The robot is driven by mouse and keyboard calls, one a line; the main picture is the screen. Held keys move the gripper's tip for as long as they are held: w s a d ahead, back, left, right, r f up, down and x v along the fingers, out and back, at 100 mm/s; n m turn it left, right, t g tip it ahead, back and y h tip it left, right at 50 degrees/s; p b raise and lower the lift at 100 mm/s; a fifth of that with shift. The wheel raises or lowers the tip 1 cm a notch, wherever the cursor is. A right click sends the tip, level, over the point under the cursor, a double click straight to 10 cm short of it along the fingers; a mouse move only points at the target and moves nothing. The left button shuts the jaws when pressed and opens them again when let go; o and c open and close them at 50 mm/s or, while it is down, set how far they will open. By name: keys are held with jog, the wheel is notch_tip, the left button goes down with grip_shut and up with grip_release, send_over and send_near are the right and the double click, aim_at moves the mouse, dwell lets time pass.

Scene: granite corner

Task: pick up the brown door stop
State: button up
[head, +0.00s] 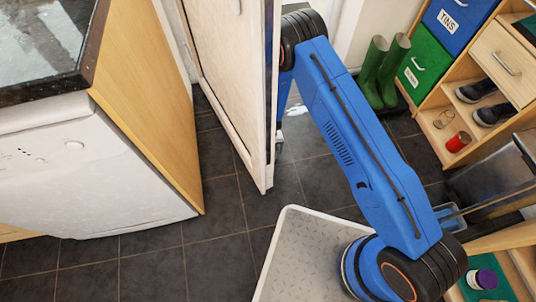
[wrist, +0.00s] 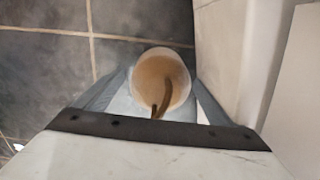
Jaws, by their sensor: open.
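In the wrist view, a round tan-brown thing with a pale rim and a darker curved brown strip, apparently the brown door stop (wrist: 151,72), stands on the dark tiles. My gripper (wrist: 161,82) is open, with one grey-blue finger on each side of it. Whether the fingers touch it, I cannot tell. In the head view, the open door hides the door stop and most of my gripper.
The open white door (head: 228,75) stands left of my arm. In the wrist view, a pale upright surface (wrist: 222,55) is close on the right. Green boots (head: 380,72) and a shelf unit (head: 437,120) stand right. A white appliance (head: 90,165) is left.

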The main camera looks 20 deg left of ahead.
jog(key=shift+f, duration=0.3)
jog(key=c, duration=1.9)
jog(key=shift+r, duration=0.1)
